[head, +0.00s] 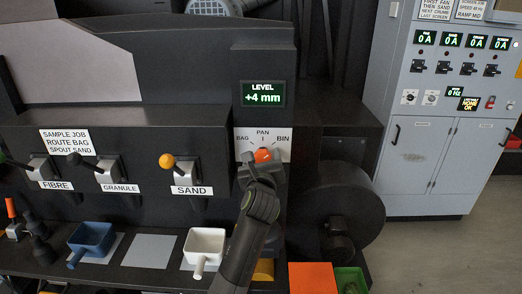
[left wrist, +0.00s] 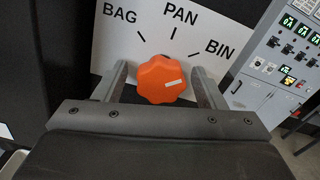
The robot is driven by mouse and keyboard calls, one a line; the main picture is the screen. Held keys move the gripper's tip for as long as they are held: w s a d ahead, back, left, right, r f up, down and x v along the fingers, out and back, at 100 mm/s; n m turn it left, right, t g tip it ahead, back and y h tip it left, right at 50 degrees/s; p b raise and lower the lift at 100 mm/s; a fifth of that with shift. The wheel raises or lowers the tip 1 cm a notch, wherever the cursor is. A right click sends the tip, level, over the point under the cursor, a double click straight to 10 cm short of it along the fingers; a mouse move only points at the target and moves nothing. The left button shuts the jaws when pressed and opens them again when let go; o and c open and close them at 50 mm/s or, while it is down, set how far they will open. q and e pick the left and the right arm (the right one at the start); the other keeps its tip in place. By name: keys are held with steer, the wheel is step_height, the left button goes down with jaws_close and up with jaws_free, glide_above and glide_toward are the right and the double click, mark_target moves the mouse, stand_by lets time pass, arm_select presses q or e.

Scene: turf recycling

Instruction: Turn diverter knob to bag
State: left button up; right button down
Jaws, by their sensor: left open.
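The orange diverter knob (head: 263,155) sits on a white label plate (head: 277,140) marked BAG, PAN and BIN, below the level display. In the left wrist view the lobed knob (left wrist: 156,79) is between the two fingers, with a visible gap at the right finger. Its white mark is on its right side, toward the BIN side. My left gripper (head: 255,172) is open at the knob; it also shows in the left wrist view (left wrist: 160,72) with its fingers either side of the knob. My right gripper is not in view.
Levers for FIBRE, GRANULE and SAND (head: 167,162) are left of the knob. A blue scoop (head: 92,242) and white scoop (head: 204,246) stand on the shelf below. A dark drum (head: 345,215) is at lower right, with a grey control cabinet (head: 440,150) beyond.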

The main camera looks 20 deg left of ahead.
arm_select(q)
steer(key=shift+w, duration=0.2)
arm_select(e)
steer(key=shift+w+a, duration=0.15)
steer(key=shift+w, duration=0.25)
arm_select(q)
steer(key=shift+s+r, duration=0.1)
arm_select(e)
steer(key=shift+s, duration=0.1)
arm_select(q)
steer(key=shift+s, duration=0.1)
steer(key=shift+c, duration=1)
steer(key=c, duration=0.8)
steer(key=shift+o, duration=0.2)
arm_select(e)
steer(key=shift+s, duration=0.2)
